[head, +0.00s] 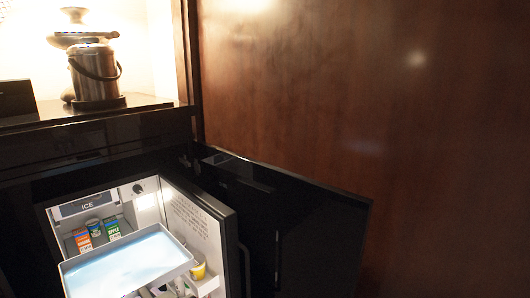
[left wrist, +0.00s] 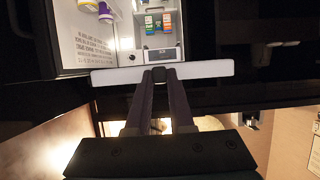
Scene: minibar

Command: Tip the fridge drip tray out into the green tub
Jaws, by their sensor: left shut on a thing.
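The drip tray (head: 178,243) is a shallow pale rectangular tray at the front of the open fridge, at the bottom left of the head view. A light blue, shiny surface fills its inside; I cannot tell for certain whether it is liquid. In the left wrist view, the tray edge (left wrist: 205,70) shows as a long white bar across the fingertips. My left gripper (left wrist: 159,76) is shut on this edge near its middle. I cannot make the left gripper out clearly in the head view. The green tub and my right gripper are in neither view.
The fridge door (head: 190,222) stands open right of the tray, with a yellow cup (head: 198,271) in its shelf. Small cartons (head: 82,241) stand behind the tray under the ICE compartment (head: 87,206). A black cabinet door (head: 300,235) juts out right. A steel pot (head: 95,75) stands above.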

